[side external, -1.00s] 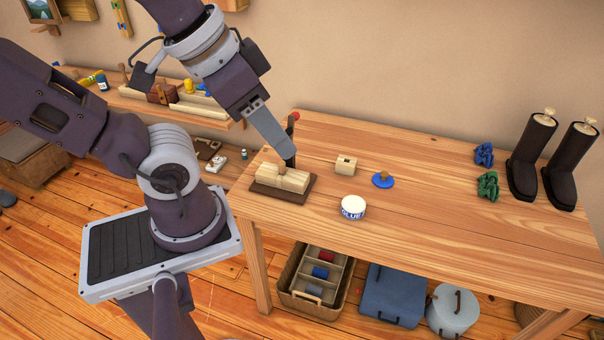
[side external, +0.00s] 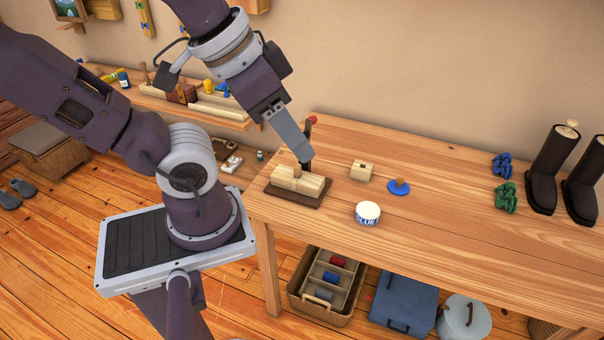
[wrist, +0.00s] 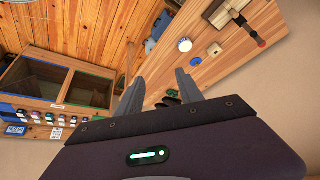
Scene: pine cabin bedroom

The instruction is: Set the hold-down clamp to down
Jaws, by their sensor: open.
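The hold-down clamp has a dark base (side external: 310,200) with a pale wooden block (side external: 312,187), near the left end of the workbench. Its dark lever with a red tip (side external: 312,119) stands roughly upright behind the block. My gripper (side external: 304,158) points down over the clamp in the side view and hides part of the lever; I cannot tell whether they touch. In the wrist view, my gripper (wrist: 160,85) has its fingers spread with nothing between them. The clamp's red tip (wrist: 261,43) and dark lever (wrist: 247,29) show there at the upper right, away from the fingers.
On the workbench (side external: 440,235) are a glue tub (side external: 367,214), a small wooden block (side external: 361,171), a blue disc with a knob (side external: 398,187), blue and green bundles and dark boots (side external: 548,172). A shelf with tools (side external: 200,108) is behind my arm. Bare bench lies at the middle.

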